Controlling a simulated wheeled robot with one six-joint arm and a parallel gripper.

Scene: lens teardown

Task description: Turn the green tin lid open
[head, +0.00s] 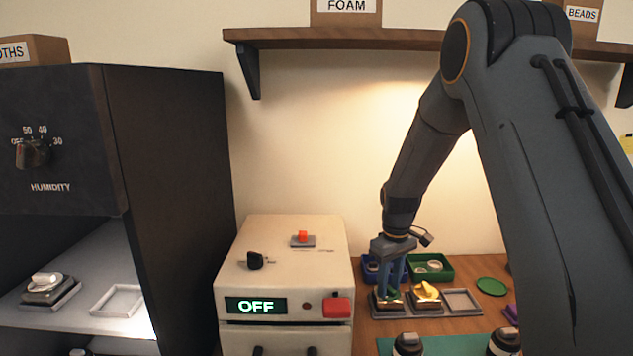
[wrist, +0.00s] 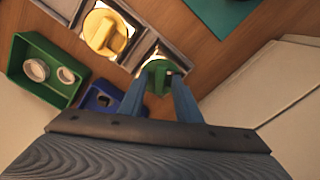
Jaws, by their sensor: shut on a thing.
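The green tin lid (wrist: 157,67) sits in a grey square holder on the wooden bench, partly hidden by my fingers. My gripper (wrist: 159,80) points down with its two blue fingers on either side of the lid's raised grip, shut on it. In the head view my gripper (head: 392,291) is at the leftmost of the holders in a row, and the lid shows only as a little green between the fingers.
A yellow lid (head: 426,291) sits in the adjoining holder, beside an empty grey tray (head: 461,301). A green bin (head: 446,267) and a blue bin (head: 369,272) stand behind. A flat green disc (head: 491,286) lies right. A cream box reading OFF (head: 284,236) stands left.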

